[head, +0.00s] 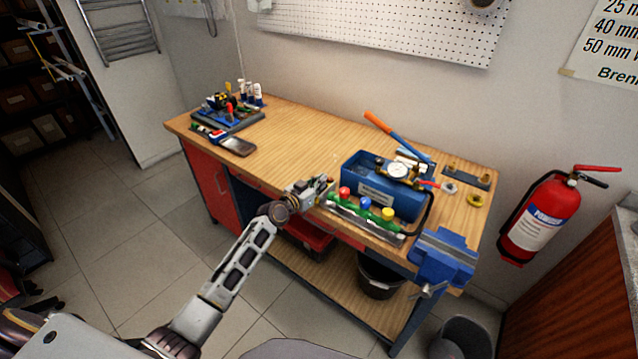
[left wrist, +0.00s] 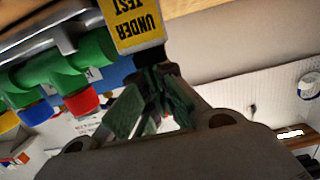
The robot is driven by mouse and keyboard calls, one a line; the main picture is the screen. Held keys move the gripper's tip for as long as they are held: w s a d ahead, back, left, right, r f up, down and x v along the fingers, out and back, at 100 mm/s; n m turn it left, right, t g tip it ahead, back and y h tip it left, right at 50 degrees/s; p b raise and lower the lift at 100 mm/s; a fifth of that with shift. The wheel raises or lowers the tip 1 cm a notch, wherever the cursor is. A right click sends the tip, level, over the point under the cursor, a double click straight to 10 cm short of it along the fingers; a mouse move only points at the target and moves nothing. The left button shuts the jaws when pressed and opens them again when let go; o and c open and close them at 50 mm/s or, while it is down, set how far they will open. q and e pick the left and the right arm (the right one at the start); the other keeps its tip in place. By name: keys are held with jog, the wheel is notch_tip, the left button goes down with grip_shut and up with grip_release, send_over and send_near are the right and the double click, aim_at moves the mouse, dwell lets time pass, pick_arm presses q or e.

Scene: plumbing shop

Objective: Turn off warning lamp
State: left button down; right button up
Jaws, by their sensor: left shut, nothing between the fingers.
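My left gripper (head: 322,186) is at the front edge of the workbench, by the left end of a green pipe manifold (head: 364,214) with red, blue and yellow knobs. Its fingers (left wrist: 153,78) are shut and hold nothing. In the left wrist view, which is upside down, a yellow "UNDER TEST" tag (left wrist: 136,20) is right at the fingertips. The fingertips overlap a dark part at its edge; I cannot tell whether they touch. I cannot make out a warning lamp or whether one is lit; the gripper may hide it. My right gripper is not in view.
A blue test pump (head: 372,188) with a gauge stands behind the manifold. A blue vise (head: 442,258) is at the bench's right corner. The bench top (head: 290,145) between is clear.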

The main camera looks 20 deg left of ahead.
pick_arm(q)
jog(key=shift+r, duration=0.15)
jog(key=shift+w+r+p, duration=0.15)
jog(key=shift+r+p, duration=0.6)
jog(key=shift+r, duration=0.25)
jog(key=shift+w+r+p, duration=0.1)
jog(key=shift+r+p, duration=0.6)
jog(key=shift+r, duration=0.25)
jog(key=shift+v, duration=0.95)
jog(key=s+a+r, duration=0.2)
jog(key=s+r, duration=0.1)
jog(key=s, duration=0.4)
jog(key=shift+a+b, duration=0.25)
jog(key=shift+b, duration=0.15)
jog(key=shift+r+n, duration=0.1)
jog(key=shift+n, duration=0.2)
